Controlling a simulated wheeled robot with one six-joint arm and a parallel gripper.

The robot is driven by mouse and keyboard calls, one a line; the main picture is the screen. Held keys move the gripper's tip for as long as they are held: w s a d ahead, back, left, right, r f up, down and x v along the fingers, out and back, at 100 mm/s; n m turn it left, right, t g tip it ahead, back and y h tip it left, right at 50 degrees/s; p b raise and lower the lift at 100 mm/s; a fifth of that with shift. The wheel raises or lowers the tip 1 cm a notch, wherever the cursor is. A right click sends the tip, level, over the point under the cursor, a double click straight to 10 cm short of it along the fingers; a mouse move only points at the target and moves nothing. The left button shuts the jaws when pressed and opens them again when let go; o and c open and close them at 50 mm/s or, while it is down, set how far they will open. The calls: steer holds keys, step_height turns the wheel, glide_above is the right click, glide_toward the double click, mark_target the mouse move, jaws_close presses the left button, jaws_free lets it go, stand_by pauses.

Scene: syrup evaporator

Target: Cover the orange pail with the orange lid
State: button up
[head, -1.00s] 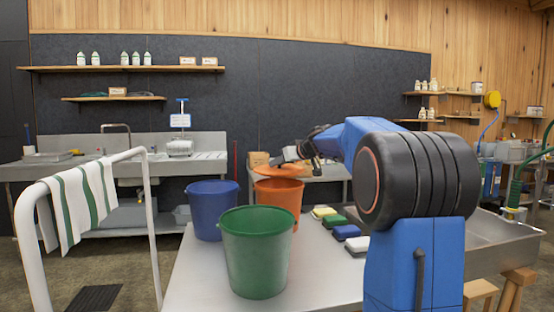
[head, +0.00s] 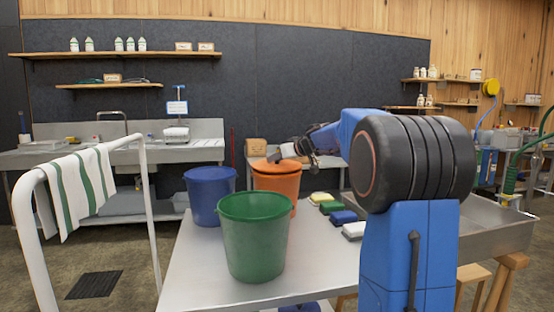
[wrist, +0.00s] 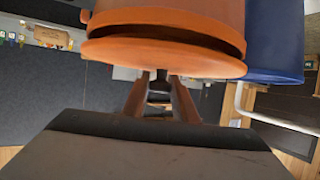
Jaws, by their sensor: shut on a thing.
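The orange pail (head: 277,188) stands on the table behind the green pail. The orange lid (head: 272,166) is over its mouth. In the wrist view, which looks upside down, the lid (wrist: 165,57) lies close against the rim of the orange pail (wrist: 170,12). A dark gap shows between lid and rim, wider toward the right, so the lid looks slightly tilted or not flush. My gripper (head: 287,152) is above the lid and shut on it; its fingers (wrist: 160,80) meet the lid's top. The exact grip spot is hidden.
A green pail (head: 254,235) stands in front and a blue pail (head: 209,195) to the left of the orange one. Several coloured blocks (head: 343,217) lie to the right on the table (head: 205,262). A towel rail (head: 150,210) stands at the left.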

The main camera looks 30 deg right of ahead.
steer(key=shift+f, duration=0.45)
stand_by(0.3)
steer(key=o, duration=1.1)
steer(key=shift+o, duration=0.2)
steer(key=shift+s, duration=0.1)
steer(key=v, duration=1.7)
steer(key=shift+s, duration=0.2)
